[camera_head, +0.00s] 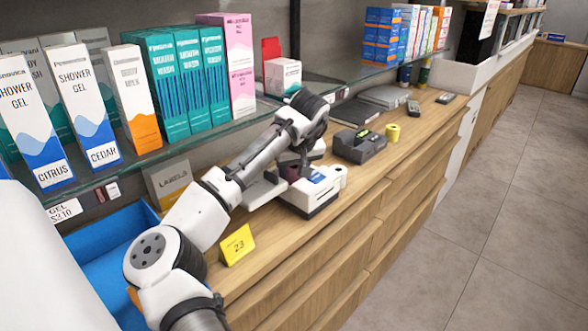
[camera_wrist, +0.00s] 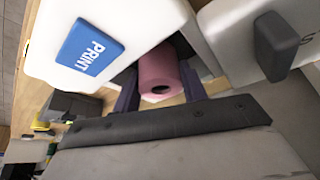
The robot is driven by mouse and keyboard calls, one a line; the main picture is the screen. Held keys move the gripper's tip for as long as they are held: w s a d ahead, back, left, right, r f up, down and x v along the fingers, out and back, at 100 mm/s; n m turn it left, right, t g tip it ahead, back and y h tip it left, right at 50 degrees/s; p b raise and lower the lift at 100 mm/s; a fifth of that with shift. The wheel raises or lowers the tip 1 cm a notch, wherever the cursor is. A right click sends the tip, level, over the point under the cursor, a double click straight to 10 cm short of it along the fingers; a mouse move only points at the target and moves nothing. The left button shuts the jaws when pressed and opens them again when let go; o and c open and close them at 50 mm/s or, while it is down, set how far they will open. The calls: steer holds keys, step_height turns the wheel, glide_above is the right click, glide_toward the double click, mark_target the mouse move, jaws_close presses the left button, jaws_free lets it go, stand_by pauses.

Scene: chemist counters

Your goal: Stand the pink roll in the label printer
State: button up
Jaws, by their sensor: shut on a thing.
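The pink roll (camera_wrist: 160,75) is between the two dark fingers of my gripper (camera_wrist: 161,84) in the wrist view. My gripper is shut on it, with the roll's dark core hole facing the camera. The white label printer (camera_wrist: 110,30) is right beside the roll, with its blue PRINT button at the left. The roll is at a gap between white parts of the printer; I cannot tell whether it touches the bottom. In the head view the printer (camera_head: 308,203) stands on the wooden counter, and my arm largely hides the roll and gripper.
A yellow card marked 23 (camera_head: 236,245) stands near the counter's front edge. A dark device (camera_head: 359,146) and a yellow roll (camera_head: 393,132) are farther along. A glass shelf (camera_head: 215,132) with boxes runs above the counter's back. A blue bin (camera_head: 108,243) lies at left.

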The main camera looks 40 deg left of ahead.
steer(key=shift+f, duration=0.3)
steer(key=o, duration=0.7)
steer(key=shift+r, duration=0.25)
steer(key=b+v, duration=0.1)
steer(key=v, duration=1.1)
steer(key=shift+b, duration=0.3)
steer(key=shift+w, duration=0.15)
